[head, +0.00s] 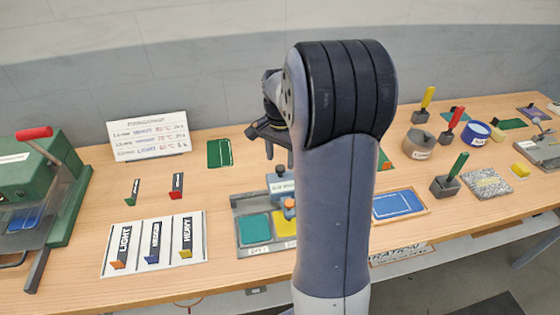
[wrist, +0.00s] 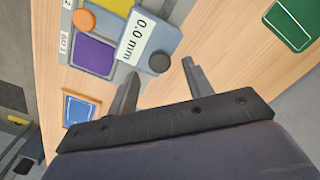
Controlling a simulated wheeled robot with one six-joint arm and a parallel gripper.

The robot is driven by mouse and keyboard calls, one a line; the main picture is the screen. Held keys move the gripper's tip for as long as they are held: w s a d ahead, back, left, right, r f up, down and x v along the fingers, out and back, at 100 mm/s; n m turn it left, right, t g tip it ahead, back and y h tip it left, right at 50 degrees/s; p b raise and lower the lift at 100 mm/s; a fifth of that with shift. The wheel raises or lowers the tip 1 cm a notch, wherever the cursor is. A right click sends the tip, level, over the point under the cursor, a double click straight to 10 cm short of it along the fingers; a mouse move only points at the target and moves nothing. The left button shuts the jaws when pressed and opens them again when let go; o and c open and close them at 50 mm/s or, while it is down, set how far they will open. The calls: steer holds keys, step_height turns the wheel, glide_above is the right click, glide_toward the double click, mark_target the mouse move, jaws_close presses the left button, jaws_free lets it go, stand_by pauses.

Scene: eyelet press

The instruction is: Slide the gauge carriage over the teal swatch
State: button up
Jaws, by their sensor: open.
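The gauge tray (head: 240,207) sits near the table's front edge, partly hidden by my arm in the head view. The teal swatch (head: 254,228) lies in its left part, uncovered, with a yellow swatch (head: 285,223) to its right. The gauge carriage, a blue-grey block (head: 280,184) with an orange knob (head: 290,203), stands behind the yellow swatch. In the wrist view the gauge's 0.0 mm display (wrist: 138,37), the orange knob (wrist: 84,18), a dark knob (wrist: 160,63) and a purple swatch (wrist: 93,55) show. My gripper (wrist: 160,73) is open, its fingers around the dark knob's position; contact cannot be told.
A green press (head: 62,190) stands at the left. A blue framed pad (head: 399,204) is right of my arm. Several colored-handled stamps (head: 447,181) stand farther right.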

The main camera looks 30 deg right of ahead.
mark_target(285, 190)
steer(key=shift+f, duration=1.45)
steer(key=shift+c, duration=0.2)
jaws_close()
